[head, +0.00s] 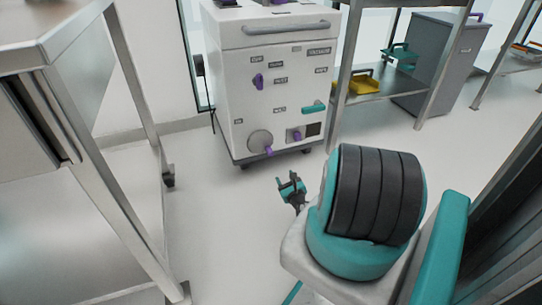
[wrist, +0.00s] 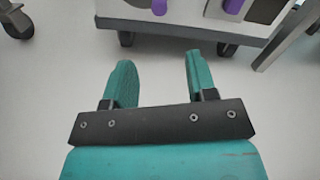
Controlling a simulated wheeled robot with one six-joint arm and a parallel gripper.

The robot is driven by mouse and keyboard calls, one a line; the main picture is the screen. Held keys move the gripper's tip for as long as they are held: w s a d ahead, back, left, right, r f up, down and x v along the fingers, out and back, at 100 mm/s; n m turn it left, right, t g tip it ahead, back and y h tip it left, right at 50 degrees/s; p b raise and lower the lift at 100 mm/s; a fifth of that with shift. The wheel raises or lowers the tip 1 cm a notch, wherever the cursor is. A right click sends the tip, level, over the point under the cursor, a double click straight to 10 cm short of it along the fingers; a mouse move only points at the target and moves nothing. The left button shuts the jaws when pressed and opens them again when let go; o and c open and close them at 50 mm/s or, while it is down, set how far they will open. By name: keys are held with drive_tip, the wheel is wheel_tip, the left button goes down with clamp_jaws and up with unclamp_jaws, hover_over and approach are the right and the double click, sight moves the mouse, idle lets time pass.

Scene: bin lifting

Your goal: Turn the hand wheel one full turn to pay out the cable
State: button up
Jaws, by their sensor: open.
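A grey round disc (head: 260,140) with a purple handle (head: 268,151) sits low on the front of a white wheeled cabinet (head: 290,85). It looks like the hand wheel; no cable can be made out. My gripper (head: 291,184) is open and empty, in front of the cabinet and apart from it. In the wrist view its two teal fingers (wrist: 158,64) are spread, with bare floor between them. The cabinet's lower edge (wrist: 190,29) and purple parts (wrist: 159,6) show at the top of that view, beyond the fingertips.
The cabinet also carries a purple knob (head: 258,82), a teal handle (head: 313,108) and a top grey bar handle (head: 286,28). A metal bench (head: 110,75) stands at the left, and a shelf (head: 385,88) with a yellow bin (head: 362,84) at the right. Floor before the cabinet is clear.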

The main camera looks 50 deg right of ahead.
drive_tip(key=b, duration=1.1)
approach(272, 155)
drive_tip(key=w, duration=0.2)
drive_tip(key=b+x, duration=0.2)
drive_tip(key=x, duration=0.2)
drive_tip(key=b+x, duration=0.3)
drive_tip(key=x, duration=0.1)
drive_tip(key=shift+s+d+f, duration=0.1)
drive_tip(key=shift+d, duration=0.3)
drive_tip(key=shift+w+d, duration=0.35)
drive_tip(key=shift+w, duration=0.1)
drive_tip(key=shift+c, duration=0.4)
drive_tip(key=c, duration=0.8)
drive_tip(key=shift+c, duration=0.2)
